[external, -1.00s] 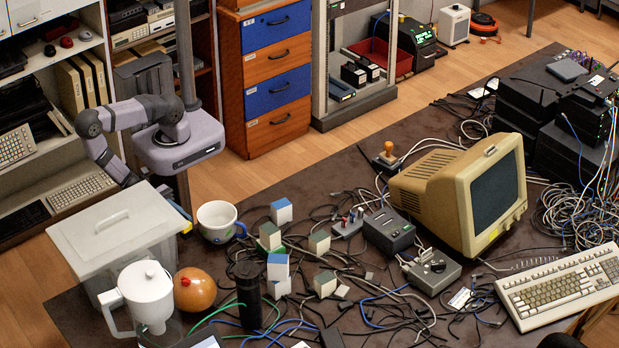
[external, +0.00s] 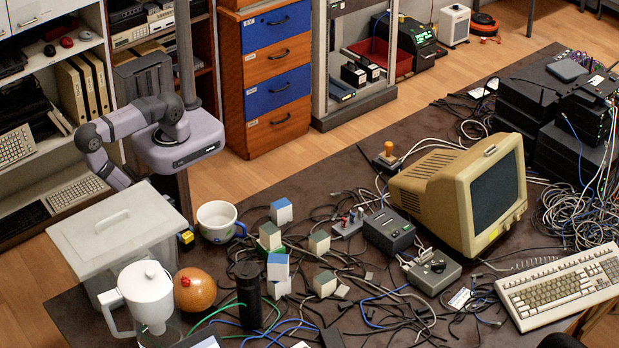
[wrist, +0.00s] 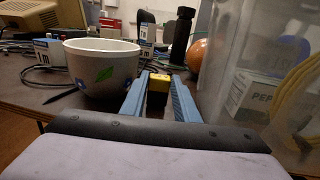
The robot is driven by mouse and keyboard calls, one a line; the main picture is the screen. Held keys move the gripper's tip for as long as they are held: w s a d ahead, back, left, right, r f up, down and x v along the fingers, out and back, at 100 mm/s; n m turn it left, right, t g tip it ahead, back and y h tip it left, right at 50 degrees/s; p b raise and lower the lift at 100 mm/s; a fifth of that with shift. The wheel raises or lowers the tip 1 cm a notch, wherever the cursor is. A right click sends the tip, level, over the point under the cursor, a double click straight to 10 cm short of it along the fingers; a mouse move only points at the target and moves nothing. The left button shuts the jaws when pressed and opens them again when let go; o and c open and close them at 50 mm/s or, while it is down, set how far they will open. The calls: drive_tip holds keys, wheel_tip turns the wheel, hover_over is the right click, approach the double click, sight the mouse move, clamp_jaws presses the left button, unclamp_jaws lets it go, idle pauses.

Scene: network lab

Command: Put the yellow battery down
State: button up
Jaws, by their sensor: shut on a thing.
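The yellow battery (wrist: 158,82), yellow with a dark lower part, sits between the two blue fingers of my gripper (wrist: 158,88) in the wrist view. The jaws are shut on it. In the external view the battery (external: 186,238) shows at the table's left edge, between the clear bin and the white mug. Most of my gripper is hidden behind the bin there. I cannot tell whether the battery touches the table.
The white mug (external: 217,221) stands close on the battery's right. The clear lidded bin (external: 120,225) is close on its left. A white jug (external: 147,296) and an orange round object (external: 195,289) stand nearer the camera. Cables and small boxes cover the table's middle.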

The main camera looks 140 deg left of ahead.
drive_tip(key=shift+f, duration=0.1)
drive_tip(key=shift+f, duration=0.1)
drive_tip(key=o, duration=1.1)
drive_tip(key=shift+s+d+b, duration=0.15)
drive_tip(key=shift+s+b, duration=0.35)
drive_tip(key=shift+s, duration=0.25)
drive_tip(key=shift+s+d+f+b, duration=0.2)
drive_tip(key=shift+s+b, duration=0.3)
drive_tip(key=shift+s, duration=0.95)
drive_tip(key=shift+s+d+f+b, duration=0.15)
drive_tip(key=shift+s+b, duration=0.3)
drive_tip(key=shift+s, duration=1)
drive_tip(key=shift+r, duration=0.1)
drive_tip(key=shift+c, duration=0.8)
